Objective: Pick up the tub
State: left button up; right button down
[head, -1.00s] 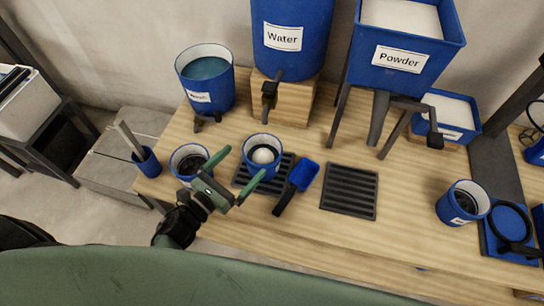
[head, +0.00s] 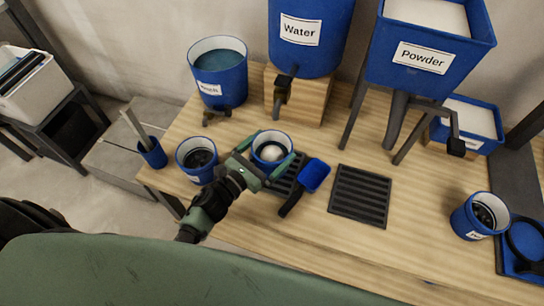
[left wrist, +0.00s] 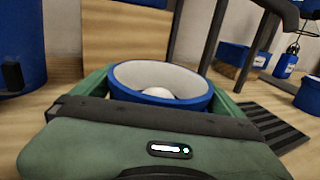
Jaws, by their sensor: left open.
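The tub (head: 272,149) is a small blue tub with a white inside and a white rounded content. It stands upright on the left dark grate, below the water tap. My left gripper (head: 268,162) is open, with one green finger on each side of the tub. In the left wrist view the tub (left wrist: 160,84) sits between the two fingers, its rim showing above the gripper body. I cannot tell whether the fingers touch it. My right gripper is not in view.
A similar blue tub (head: 196,158) stands just left, near my wrist. A blue scoop (head: 313,176) lies right of the tub. A second grate (head: 360,195) is bare. The water container (head: 309,32) and powder hopper (head: 425,55) stand behind. The front middle of the table is clear.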

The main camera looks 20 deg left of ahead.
pick_arm(q)
jog(key=shift+w+d, duration=0.1)
jog(key=shift+w, duration=0.05)
jog(key=c, duration=1.5)
jog(key=shift+r, duration=0.15)
jog(key=shift+c, duration=1.2)
